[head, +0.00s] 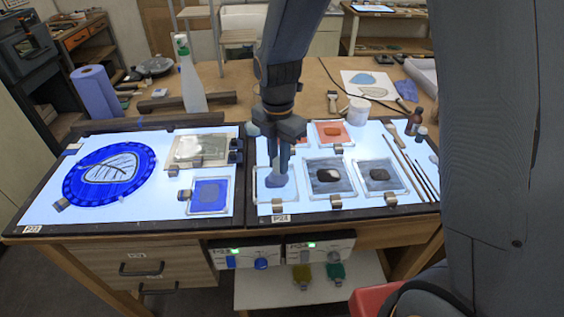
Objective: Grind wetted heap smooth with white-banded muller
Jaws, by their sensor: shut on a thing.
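My gripper (284,142) points down over the left part of the right light panel. It is shut on a pale grey-blue glass muller (277,178), whose foot is at or just above a glass slab (264,203). I cannot make out a white band on the muller. Any heap under it is hidden by the muller.
An orange slab (332,132) lies behind. The left panel holds a blue painted disc (75,178) and a blue slab (209,194). A spray bottle (190,80) stands behind.

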